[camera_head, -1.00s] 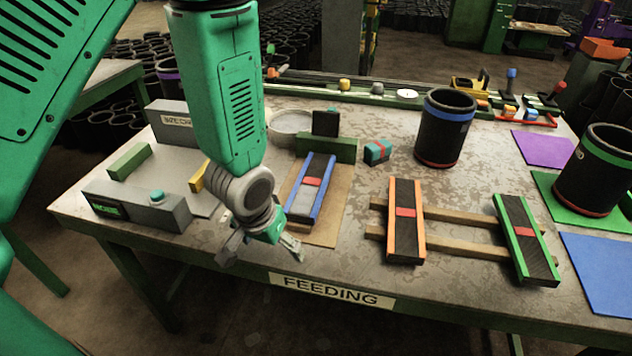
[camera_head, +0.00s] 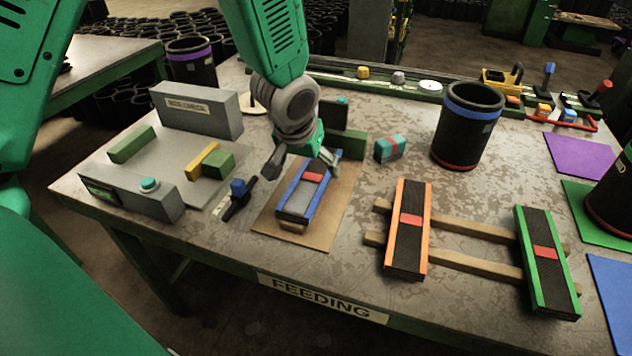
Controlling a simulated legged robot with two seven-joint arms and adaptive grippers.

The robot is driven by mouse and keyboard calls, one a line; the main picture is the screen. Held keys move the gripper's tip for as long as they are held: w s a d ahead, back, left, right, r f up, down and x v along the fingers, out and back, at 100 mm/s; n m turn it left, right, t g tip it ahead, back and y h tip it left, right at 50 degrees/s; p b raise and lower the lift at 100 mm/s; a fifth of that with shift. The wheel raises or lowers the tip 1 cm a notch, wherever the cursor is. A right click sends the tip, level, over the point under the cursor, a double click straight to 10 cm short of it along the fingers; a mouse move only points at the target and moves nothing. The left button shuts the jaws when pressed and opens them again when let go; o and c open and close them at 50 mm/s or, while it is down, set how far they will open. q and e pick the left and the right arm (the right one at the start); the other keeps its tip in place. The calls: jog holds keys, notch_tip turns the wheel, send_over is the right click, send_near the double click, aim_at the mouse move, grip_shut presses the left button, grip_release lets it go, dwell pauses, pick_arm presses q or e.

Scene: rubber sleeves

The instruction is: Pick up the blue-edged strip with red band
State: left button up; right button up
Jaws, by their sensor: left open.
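The blue-edged strip (camera_head: 298,203) has a grey-black face and a red band (camera_head: 313,177) near its far end. It rests on a brown board (camera_head: 329,222), its near end raised on a small wooden block. My left gripper (camera_head: 303,172) is open above the strip's far half, its fingers apart on either side. It hides part of the strip's far end. I cannot tell whether the fingers touch it. My right gripper is not in view.
A dark tool with a blue knob (camera_head: 238,190) lies left of the board. A green block (camera_head: 349,145) stands behind the strip. Orange-edged (camera_head: 409,230) and green-edged (camera_head: 547,260) strips lie on wooden rails to the right. A blue-rimmed black sleeve (camera_head: 468,125) stands behind them.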

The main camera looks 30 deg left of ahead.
aim_at(312, 178)
pick_arm(q)
jog(key=shift+w+a+f, duration=0.15)
jog(key=shift+w+f, duration=0.15)
jog(key=shift+f, duration=0.35)
jog(key=shift+w+a+f, duration=0.15)
jog(key=shift+a+f, duration=0.15)
jog(key=shift+f, duration=0.15)
jog(key=b+x, duration=0.1)
jog(key=x, duration=0.2)
jog(key=shift+w+a+f, duration=0.1)
jog(key=shift+w+f, duration=0.15)
jog(key=shift+f, duration=0.05)
jog(key=shift+w+f, duration=0.25)
jog(key=shift+f, duration=0.15)
jog(key=shift+d+r, duration=0.15)
jog(key=shift+d, duration=0.1)
jog(key=shift+s+a, duration=0.1)
jog(key=c, duration=1.3)
